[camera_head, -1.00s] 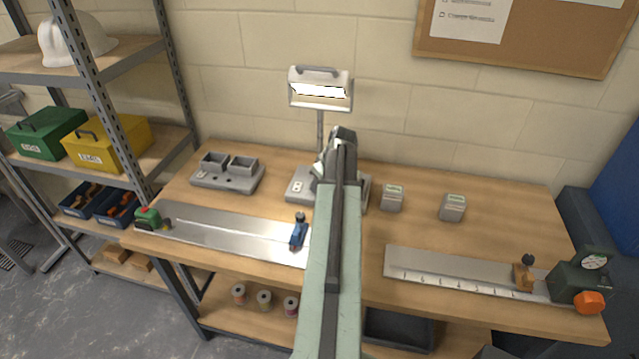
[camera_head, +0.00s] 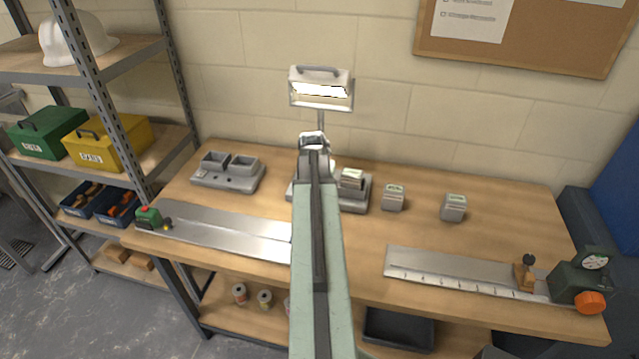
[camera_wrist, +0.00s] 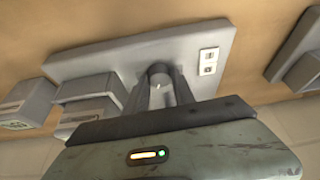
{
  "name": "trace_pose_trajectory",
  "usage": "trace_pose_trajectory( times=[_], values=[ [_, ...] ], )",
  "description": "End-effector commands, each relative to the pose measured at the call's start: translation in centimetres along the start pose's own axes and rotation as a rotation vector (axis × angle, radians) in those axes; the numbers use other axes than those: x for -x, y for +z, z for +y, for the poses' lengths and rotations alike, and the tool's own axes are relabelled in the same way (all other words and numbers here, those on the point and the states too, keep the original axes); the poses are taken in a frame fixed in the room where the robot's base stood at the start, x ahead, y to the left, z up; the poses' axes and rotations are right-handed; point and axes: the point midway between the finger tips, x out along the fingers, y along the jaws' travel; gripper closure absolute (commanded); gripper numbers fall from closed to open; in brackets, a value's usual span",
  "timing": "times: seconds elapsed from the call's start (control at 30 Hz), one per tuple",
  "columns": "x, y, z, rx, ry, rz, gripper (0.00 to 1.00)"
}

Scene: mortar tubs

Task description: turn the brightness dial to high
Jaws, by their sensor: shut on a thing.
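The lamp has a lit head (camera_head: 321,91) on a post rising from a grey base (camera_head: 357,206). In the wrist view the base (camera_wrist: 115,55) lies under my gripper (camera_wrist: 165,85). A round grey knob (camera_wrist: 159,71), apparently the brightness dial, sits between my two fingers, which are shut on it. Its setting cannot be read. A small white plate with two dark marks (camera_wrist: 208,61) is beside it on the base. In the head view my arm hides the dial and my fingertips.
A block (camera_head: 352,179) sits at the base's right end. Two similar blocks (camera_head: 393,198) (camera_head: 453,207) stand to its right. A grey twin-cup holder (camera_head: 228,172) stands left. Metal rails (camera_head: 215,228) (camera_head: 450,272) lie along the table front.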

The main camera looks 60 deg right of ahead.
Motion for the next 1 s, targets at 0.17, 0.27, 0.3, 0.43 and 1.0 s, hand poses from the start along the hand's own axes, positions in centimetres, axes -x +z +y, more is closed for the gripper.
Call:
trace_pose_trajectory(
  times=[0.17, 0.27, 0.3, 0.43, 1.0],
  values=[
    [-0.05, 0.2, -0.31, -0.152, 0.063, -0.008, 1.0],
    [-0.06, 0.18, -0.36, -0.24, 0.099, -0.009, 1.0],
    [-0.06, 0.15, -0.39, -0.273, 0.114, -0.008, 1.0],
    [-0.07, 0.13, -0.52, -0.377, 0.156, -0.009, 1.0],
    [-0.08, 0.13, -0.76, -0.649, 0.266, -0.01, 1.0]
  ],
)
